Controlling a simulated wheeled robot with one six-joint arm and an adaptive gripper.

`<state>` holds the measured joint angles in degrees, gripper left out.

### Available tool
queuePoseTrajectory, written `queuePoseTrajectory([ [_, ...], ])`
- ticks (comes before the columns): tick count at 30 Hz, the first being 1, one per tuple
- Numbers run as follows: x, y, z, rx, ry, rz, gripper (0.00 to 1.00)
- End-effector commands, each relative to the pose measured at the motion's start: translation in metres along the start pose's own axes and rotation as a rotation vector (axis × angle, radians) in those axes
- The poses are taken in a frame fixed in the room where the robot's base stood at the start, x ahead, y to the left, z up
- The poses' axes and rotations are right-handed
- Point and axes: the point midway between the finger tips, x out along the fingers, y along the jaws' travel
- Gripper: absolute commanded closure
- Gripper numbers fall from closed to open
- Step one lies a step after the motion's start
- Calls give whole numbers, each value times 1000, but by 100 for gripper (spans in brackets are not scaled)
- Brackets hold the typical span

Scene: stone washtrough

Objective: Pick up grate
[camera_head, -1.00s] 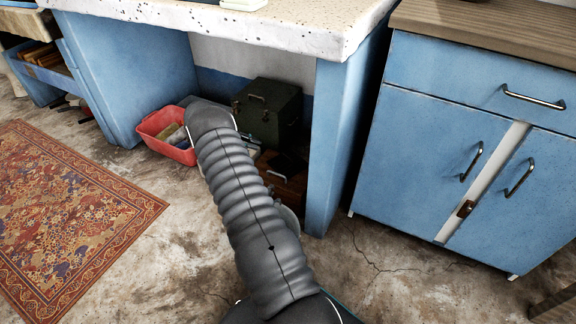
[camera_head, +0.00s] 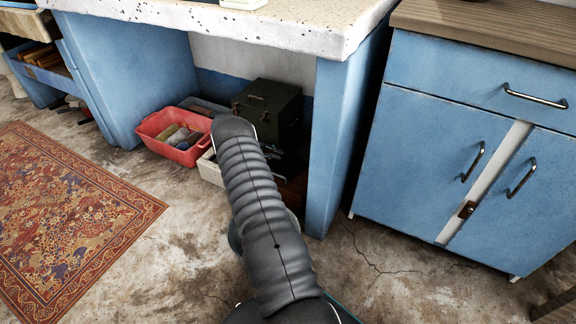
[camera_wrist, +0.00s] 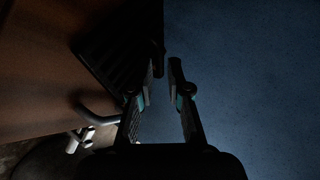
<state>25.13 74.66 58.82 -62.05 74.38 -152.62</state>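A dark ribbed piece that looks like the grate (camera_wrist: 112,50) lies against a brown surface in the wrist view, left of my gripper (camera_wrist: 166,68). In the head view my arm hides my gripper and much of the area under the stone trough. A dark shape there, perhaps the grate (camera_head: 292,163), shows just right of the arm.
A red basin (camera_head: 172,150) with items, a white container (camera_head: 210,168) and a dark green box (camera_head: 266,104) stand under the stone trough (camera_head: 230,24). A blue support (camera_head: 335,140) rises to the right. Floor in front is clear, with a patterned rug (camera_head: 70,215) at left.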

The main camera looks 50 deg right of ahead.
Motion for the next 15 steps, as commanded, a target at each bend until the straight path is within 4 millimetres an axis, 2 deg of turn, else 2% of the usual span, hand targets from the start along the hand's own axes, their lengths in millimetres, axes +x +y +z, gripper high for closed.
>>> queuePoseTrajectory([
  [9,42,1,3,0,2,0,83],
  [15,47,1,3,0,-1,0,83],
])
